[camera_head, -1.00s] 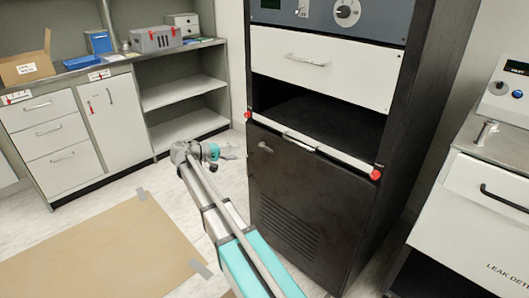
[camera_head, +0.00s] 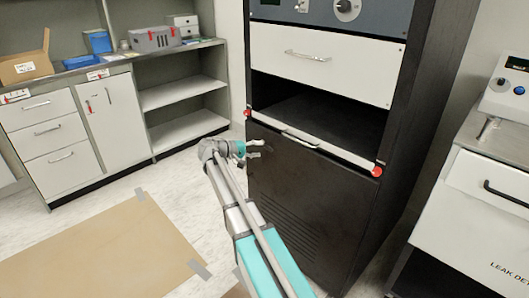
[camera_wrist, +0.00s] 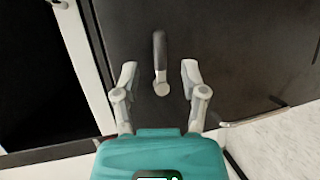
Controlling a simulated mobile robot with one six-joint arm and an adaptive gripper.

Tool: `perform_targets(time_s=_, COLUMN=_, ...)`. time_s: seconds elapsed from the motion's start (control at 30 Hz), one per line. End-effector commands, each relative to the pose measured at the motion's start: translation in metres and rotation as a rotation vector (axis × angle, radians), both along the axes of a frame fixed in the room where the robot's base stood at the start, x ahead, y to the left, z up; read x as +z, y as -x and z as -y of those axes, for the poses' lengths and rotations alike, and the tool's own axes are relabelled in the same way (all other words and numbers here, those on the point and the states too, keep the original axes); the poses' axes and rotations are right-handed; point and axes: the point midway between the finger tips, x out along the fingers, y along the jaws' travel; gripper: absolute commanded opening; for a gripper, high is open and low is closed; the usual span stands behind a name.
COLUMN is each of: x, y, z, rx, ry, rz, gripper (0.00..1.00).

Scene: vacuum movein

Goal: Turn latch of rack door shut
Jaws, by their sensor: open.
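The black rack door (camera_head: 305,205) is the lower front panel of the dark rack, with vent slots low down. Its latch (camera_wrist: 160,62) is a dark lever with a rounded grey end, seen in the wrist view between my two fingers. My gripper (camera_wrist: 155,75) is open, one finger on each side of the latch, with gaps on both sides and no contact that I can see. In the head view my gripper (camera_head: 255,148) is at the upper left of the door and largely hides the latch.
Above the door is an open bay with a light bar (camera_head: 320,150) and red end knobs (camera_head: 376,171). A white drawer (camera_head: 325,65) sits higher. A white leak detector cabinet (camera_head: 475,230) stands at right. A brown mat (camera_head: 100,250) lies on the floor at left.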

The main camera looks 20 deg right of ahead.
Motion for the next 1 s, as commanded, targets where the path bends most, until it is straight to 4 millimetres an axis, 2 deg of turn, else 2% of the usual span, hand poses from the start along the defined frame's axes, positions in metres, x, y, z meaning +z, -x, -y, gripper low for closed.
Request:
perform_targets(time_s=0.1, x=-0.005, y=0.001, z=0.017, rx=-0.001, ry=0.0, rz=0.0, gripper=0.55)
perform_targets(time_s=0.3, x=-0.008, y=0.002, z=0.033, rx=0.001, ry=0.0, rz=0.0, gripper=0.55)
perform_targets(time_s=0.73, x=-0.008, y=0.002, z=0.037, rx=0.001, ry=0.0, rz=-0.001, gripper=0.55)
perform_targets(time_s=0.77, x=-0.008, y=0.002, z=0.037, rx=0.001, ry=0.0, rz=-0.001, gripper=0.52)
perform_targets(time_s=1.0, x=-0.008, y=0.002, z=0.037, rx=0.002, ry=0.0, rz=-0.001, gripper=0.07)
